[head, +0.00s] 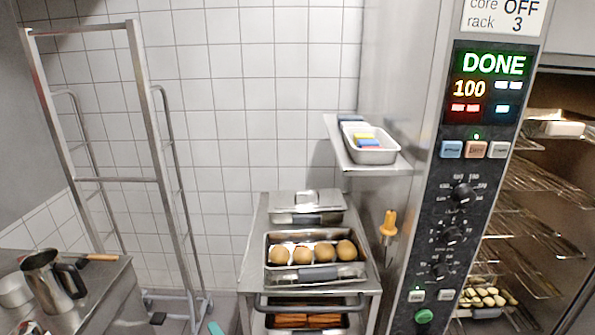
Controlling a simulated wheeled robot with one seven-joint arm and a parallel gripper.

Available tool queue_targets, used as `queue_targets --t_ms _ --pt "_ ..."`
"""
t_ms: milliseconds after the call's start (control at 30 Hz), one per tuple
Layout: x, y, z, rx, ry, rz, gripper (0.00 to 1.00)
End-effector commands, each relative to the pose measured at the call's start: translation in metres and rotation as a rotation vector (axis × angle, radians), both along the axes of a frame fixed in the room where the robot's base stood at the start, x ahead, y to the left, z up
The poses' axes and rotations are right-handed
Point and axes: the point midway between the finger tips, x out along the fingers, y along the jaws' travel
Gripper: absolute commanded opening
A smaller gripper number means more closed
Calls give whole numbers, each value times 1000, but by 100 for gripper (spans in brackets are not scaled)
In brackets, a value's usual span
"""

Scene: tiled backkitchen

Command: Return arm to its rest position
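My arm and my gripper do not show in the head view. No part of the arm can be seen against the trolley, the oven or the left counter. Whether the gripper is open or shut, and where it is, is hidden from this view.
A combi oven's control panel (462,200) reads DONE; its racks (535,185) are exposed at right. A steel trolley (252,285) holds a pan of round brown items (313,253). A wall shelf (342,158), tall rack frame (150,90) and left counter with a jug (48,280) surround it.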

Motion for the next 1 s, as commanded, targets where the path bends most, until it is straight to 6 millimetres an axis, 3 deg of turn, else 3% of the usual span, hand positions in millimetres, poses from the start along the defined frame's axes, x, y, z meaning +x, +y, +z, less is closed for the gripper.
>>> queue_targets --t_ms 367,600,800,1000 --pt "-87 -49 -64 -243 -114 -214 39" --pt "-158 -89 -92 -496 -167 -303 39" --pt "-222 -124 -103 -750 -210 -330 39" --pt "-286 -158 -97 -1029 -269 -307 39"
